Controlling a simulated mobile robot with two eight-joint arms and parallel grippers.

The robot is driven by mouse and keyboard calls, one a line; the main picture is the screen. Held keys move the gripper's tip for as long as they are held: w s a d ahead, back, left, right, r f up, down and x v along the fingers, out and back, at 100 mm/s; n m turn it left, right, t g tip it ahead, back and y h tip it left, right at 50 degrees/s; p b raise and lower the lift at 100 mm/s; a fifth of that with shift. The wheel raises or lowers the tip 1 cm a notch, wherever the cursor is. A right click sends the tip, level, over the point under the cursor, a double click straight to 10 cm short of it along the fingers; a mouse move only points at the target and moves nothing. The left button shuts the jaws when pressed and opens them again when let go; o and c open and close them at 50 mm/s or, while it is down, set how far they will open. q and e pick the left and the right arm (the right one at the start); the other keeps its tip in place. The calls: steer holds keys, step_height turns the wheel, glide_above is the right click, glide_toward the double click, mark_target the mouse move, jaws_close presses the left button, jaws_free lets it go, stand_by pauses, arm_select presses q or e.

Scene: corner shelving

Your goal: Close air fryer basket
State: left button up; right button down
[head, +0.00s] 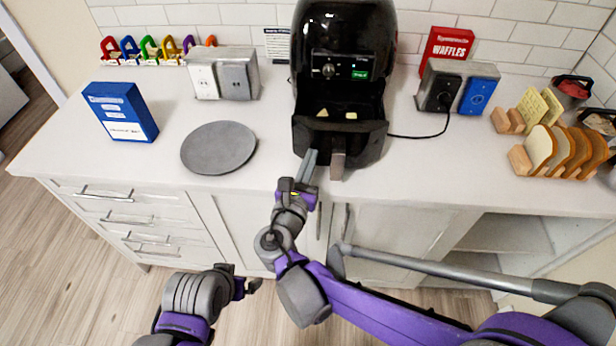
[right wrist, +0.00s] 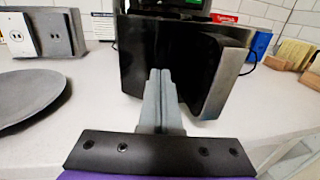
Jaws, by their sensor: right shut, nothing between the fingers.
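The black air fryer (head: 347,40) stands at the back of the counter. Its basket (head: 370,140) is pulled out toward me, with a few pale food pieces inside. The basket's metal handle (head: 338,165) points toward me. My right gripper (head: 309,158) is shut and empty, its tips at the basket's front face, left of the handle. In the right wrist view, the shut fingers (right wrist: 160,74) are up against or very near the dark basket front (right wrist: 140,45), beside the handle (right wrist: 225,75). My left gripper (head: 247,288) is low, away from the counter; its jaw opening is unclear.
A grey round plate (head: 218,148) and a blue box (head: 120,112) lie left on the white counter (head: 265,165). Outlet boxes (head: 222,75) stand at the back. A cord runs right of the fryer. Bread slices in a rack (head: 565,150) are at the right.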

steer(key=w, duration=1.6)
steer(key=shift+w, duration=0.15)
steer(key=shift+w+r, duration=0.1)
